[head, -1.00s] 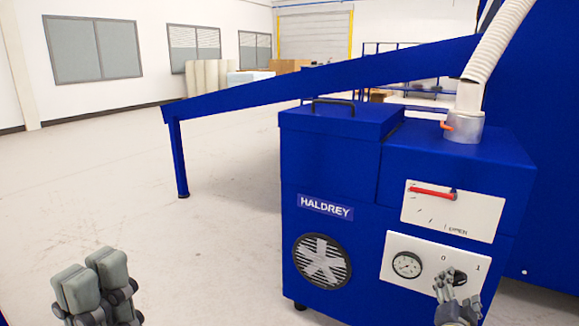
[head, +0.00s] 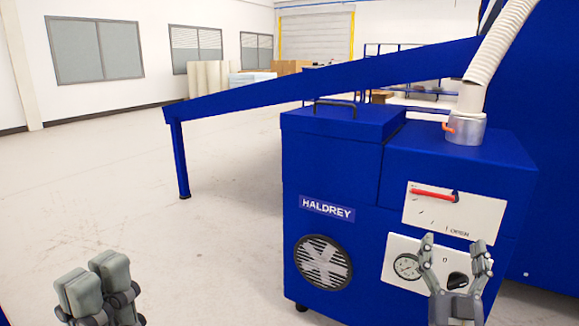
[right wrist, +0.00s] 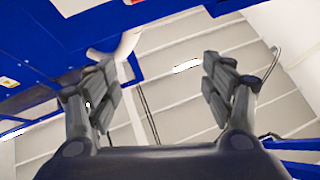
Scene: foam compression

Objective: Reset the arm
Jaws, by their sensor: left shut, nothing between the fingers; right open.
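My right gripper (head: 454,255) is open and empty in front of the lower white panel (head: 398,244) of the blue HALDREY machine (head: 340,170). It covers part of that panel; a round gauge (head: 406,266) shows at its left and a black knob (head: 457,280) between its fingers. In the right wrist view the fingers (right wrist: 155,85) are spread apart with nothing between them. My left gripper (head: 98,285) is shut and empty at the lower left, over the floor and apart from the machine.
A red lever (head: 433,195) sits on the upper white panel. A ribbed white hose (head: 497,45) rises from a metal collar (head: 466,132) with an orange handle. A long blue sloping beam (head: 320,82) on a leg (head: 180,160) stands behind. The floor (head: 90,190) at left is clear.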

